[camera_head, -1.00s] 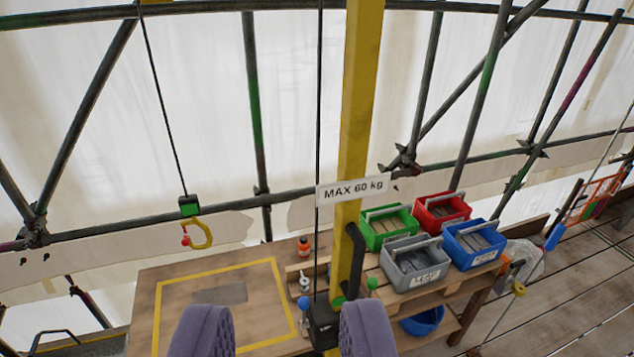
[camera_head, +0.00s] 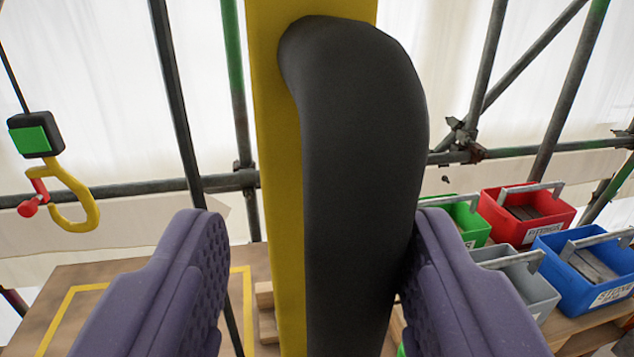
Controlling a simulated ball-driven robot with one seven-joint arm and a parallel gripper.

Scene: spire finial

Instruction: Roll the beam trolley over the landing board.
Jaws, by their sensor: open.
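The yellow post (camera_head: 277,130) stands upright in the middle of the view. Its black handle (camera_head: 362,190) is very close and fills the centre. My gripper (camera_head: 318,225) is open, with one purple finger on each side of the handle. The right finger touches or nearly touches the handle's right side; a wider gap with the post in it lies on the left. The yellow hook (camera_head: 78,195) with its red latch hangs at the left under a black and green block (camera_head: 35,134). The landing board (camera_head: 70,275) with its yellow outline is below left, partly hidden by the left finger. The beam trolley is not in view.
Red (camera_head: 528,215), blue (camera_head: 590,265), grey (camera_head: 525,285) and green (camera_head: 462,218) bins stand on a bench at the right. Dark scaffold tubes (camera_head: 178,100) and pale sheeting close off the back. A dark cable or tube runs down left of the post.

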